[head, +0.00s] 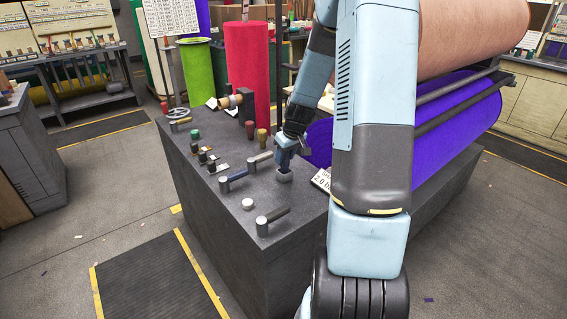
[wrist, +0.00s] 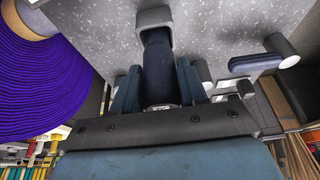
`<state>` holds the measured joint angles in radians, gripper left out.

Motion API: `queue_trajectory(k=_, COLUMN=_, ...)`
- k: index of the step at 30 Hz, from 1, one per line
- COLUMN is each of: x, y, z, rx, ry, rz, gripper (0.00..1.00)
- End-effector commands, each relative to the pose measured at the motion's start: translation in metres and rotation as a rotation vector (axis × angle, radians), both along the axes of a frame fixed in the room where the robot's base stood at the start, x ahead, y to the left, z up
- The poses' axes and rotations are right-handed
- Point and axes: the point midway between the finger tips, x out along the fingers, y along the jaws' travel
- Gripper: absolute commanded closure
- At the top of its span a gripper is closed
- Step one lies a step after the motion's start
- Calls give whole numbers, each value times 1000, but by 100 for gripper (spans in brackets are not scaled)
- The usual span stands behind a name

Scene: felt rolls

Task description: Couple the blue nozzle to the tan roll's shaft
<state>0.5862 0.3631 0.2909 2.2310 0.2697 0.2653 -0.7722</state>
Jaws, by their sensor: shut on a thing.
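My gripper (head: 284,160) points down at the right side of the grey console. In the wrist view my gripper (wrist: 158,88) has a finger on each side of a dark blue cylinder, which looks like the blue nozzle (wrist: 157,62), and is shut on it. The nozzle's far end sits in or against a light grey square holder (wrist: 140,18) on the console; I cannot tell how deep. The holder also shows in the head view (head: 284,177). The large tan roll (head: 470,40) is at upper right. Its shaft is not visible; my arm covers the roll's near end.
Red (head: 247,80) and green (head: 198,75) rolls stand behind.

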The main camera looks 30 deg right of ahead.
Motion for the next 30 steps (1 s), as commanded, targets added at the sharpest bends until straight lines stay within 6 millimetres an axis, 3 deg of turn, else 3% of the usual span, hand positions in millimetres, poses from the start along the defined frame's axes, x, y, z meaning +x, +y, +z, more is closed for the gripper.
queue_trajectory(k=8, x=0, y=0, z=4, rx=-1, ry=-1, rz=1, gripper=100)
queue_trajectory(k=30, x=1, y=0, z=40, rx=-1, ry=-1, rz=1, gripper=100)
